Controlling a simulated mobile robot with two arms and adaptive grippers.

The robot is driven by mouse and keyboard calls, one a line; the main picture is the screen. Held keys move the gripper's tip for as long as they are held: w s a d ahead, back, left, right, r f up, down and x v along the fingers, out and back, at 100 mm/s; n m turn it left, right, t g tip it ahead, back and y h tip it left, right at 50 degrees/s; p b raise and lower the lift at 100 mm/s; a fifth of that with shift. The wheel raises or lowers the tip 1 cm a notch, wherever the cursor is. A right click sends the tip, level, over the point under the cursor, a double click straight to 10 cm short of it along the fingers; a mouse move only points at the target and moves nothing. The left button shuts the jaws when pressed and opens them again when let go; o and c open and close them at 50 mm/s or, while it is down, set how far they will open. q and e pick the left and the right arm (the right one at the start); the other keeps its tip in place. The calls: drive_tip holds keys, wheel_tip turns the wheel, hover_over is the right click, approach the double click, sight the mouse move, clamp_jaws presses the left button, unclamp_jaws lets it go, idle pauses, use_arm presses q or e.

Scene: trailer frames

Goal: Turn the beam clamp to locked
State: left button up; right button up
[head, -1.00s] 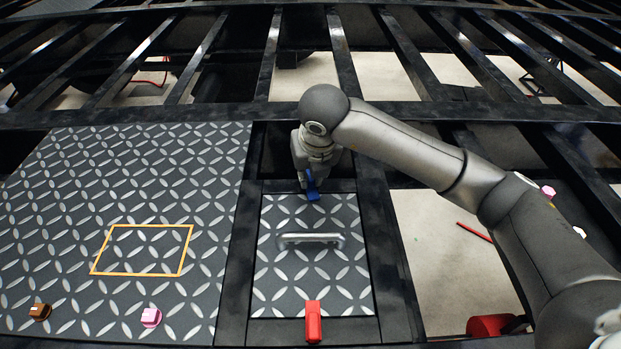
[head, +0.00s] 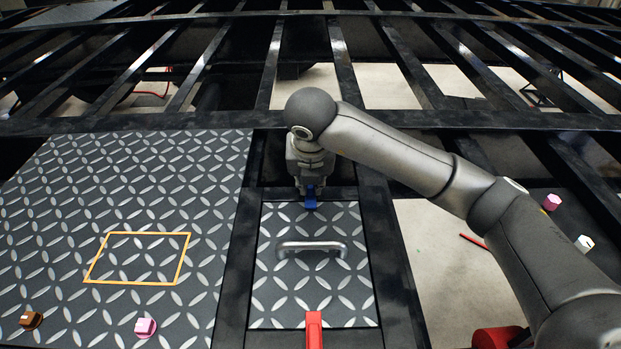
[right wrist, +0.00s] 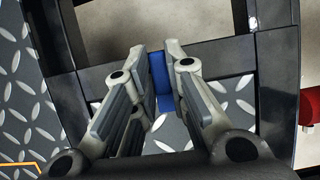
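The small diamond-plate panel (head: 270,285) with a metal handle (head: 312,246) has a blue beam clamp (head: 310,204) at its far edge. The clamp now stands straight, its lower end over the panel's far edge. A red clamp (head: 314,328) sits at the near edge, also straight. My right gripper (head: 309,188) is over the blue clamp. In the right wrist view its two fingers (right wrist: 160,70) flank the blue clamp (right wrist: 159,80) closely and appear shut on it; exact finger contact is partly hidden. My left gripper is not in view.
A large diamond plate (head: 60,215) at left bears a yellow outline (head: 137,258), a brown piece (head: 31,320) and a pink piece (head: 145,327). Black beams with open gaps lie beyond. A pink piece (head: 551,202) and a white piece (head: 585,243) sit at right.

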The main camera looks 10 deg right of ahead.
drive_tip(key=o, duration=0.4)
drive_tip(key=shift+o, duration=0.2)
drive_tip(key=d+v, duration=0.1)
drive_tip(key=v, duration=1.1)
drive_tip(key=shift+a, duration=0.45)
drive_tip(key=shift+s+f, duration=0.1)
